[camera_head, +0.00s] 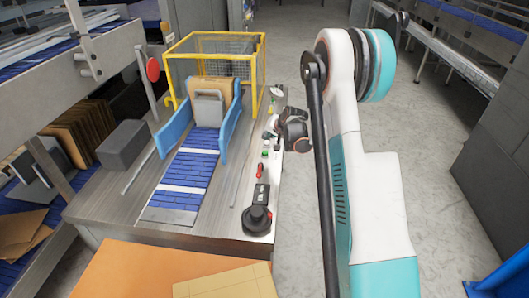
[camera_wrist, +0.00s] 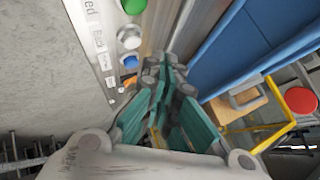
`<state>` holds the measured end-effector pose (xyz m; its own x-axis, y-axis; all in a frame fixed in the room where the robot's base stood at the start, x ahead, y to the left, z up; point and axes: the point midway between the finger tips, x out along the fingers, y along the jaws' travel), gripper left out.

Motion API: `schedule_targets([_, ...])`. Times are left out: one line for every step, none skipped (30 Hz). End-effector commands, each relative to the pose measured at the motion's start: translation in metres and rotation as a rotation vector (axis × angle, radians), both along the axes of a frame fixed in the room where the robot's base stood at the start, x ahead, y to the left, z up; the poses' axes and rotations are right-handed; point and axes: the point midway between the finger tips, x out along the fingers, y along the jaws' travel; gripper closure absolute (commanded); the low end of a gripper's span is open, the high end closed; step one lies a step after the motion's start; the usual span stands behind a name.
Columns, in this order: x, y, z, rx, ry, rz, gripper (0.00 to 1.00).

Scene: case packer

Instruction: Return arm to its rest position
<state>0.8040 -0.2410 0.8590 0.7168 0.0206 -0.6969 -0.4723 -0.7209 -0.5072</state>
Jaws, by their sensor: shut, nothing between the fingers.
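My arm rises at the right of the head view, white and teal. My gripper (camera_head: 292,130) shows small and dark, over the far part of the control panel (camera_head: 258,192). In the wrist view, the teal and grey fingers of my gripper (camera_wrist: 165,72) are closed together with nothing between them. The panel's green button (camera_wrist: 133,6), grey button (camera_wrist: 129,38) and blue button (camera_wrist: 130,61) lie to the left of the fingertips. I cannot tell whether the fingers touch the panel.
A blue conveyor (camera_head: 183,180) with blue side guides (camera_head: 172,132) runs left of the panel. A yellow guard frame (camera_head: 214,37) stands behind it. Orange cardboard (camera_head: 130,268) lies in front. A red round button (camera_head: 153,69) is at left. Open floor (camera_head: 420,130) lies right.

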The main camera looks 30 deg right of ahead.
Motion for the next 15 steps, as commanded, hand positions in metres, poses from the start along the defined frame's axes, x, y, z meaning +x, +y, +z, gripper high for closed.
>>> schedule_targets([0.0, 0.0, 0.0, 0.0, 0.0, 0.0, 1.0])
schedule_targets([0.0, 0.0, 0.0, 0.0, 0.0, 0.0, 1.0])
schedule_targets([0.0, 0.0, 0.0, 0.0, 0.0, 0.0, 1.0])
schedule_targets([0.0, 0.0, 0.0, 0.0, 0.0, 0.0, 1.0])
schedule_targets([0.0, 0.0, 0.0, 0.0, 0.0, 0.0, 1.0])
schedule_targets([0.0, 0.0, 0.0, 0.0, 0.0, 0.0, 1.0])
schedule_targets([0.0, 0.001, 0.001, -0.001, 0.0, 0.001, 1.0])
schedule_targets([-0.001, 0.002, 0.002, -0.002, 0.001, 0.003, 1.0])
schedule_targets([-0.002, 0.004, 0.006, -0.004, 0.001, 0.006, 1.0])
schedule_targets([-0.003, 0.006, 0.009, -0.007, 0.003, 0.009, 1.0])
schedule_targets([-0.004, 0.009, 0.014, -0.012, 0.005, 0.014, 1.0])
schedule_targets([-0.007, 0.014, 0.022, -0.019, 0.007, 0.023, 1.0])
schedule_targets([-0.009, 0.019, 0.029, -0.024, 0.01, 0.03, 1.0])
schedule_targets([-0.012, 0.025, 0.037, -0.031, 0.013, 0.039, 1.0])
schedule_targets([-0.017, 0.033, 0.048, -0.041, 0.017, 0.051, 1.0])
